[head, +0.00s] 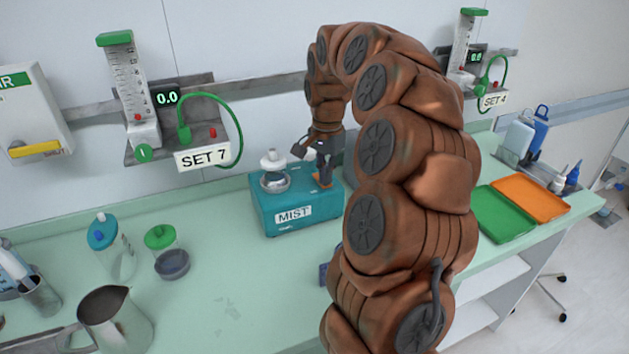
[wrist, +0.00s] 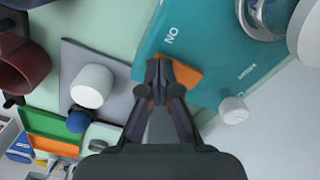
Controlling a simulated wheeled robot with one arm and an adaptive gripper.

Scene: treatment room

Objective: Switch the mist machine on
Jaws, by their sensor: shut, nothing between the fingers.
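The mist machine (head: 310,219) is a teal box labelled MIST on the counter. A metal cup with a white knob-like top (head: 272,170) sits on its upper left. An orange switch part (head: 316,182) is on its top right; it also shows in the wrist view (wrist: 187,73), near the letters ON. My gripper (head: 324,183) points down at this orange part, and its closed, empty fingertips (wrist: 162,68) overlap it in the wrist view. I cannot tell whether they touch it. The fingers hide some of the switch, so its position is unclear.
My arm covers the counter right of the machine. Green-lidded (head: 171,258) and blue-lidded (head: 110,250) jars and a metal jug (head: 115,322) stand at left. Green (head: 497,216) and orange (head: 530,196) trays lie at right. The SET 7 shelf (head: 180,133) juts from the wall.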

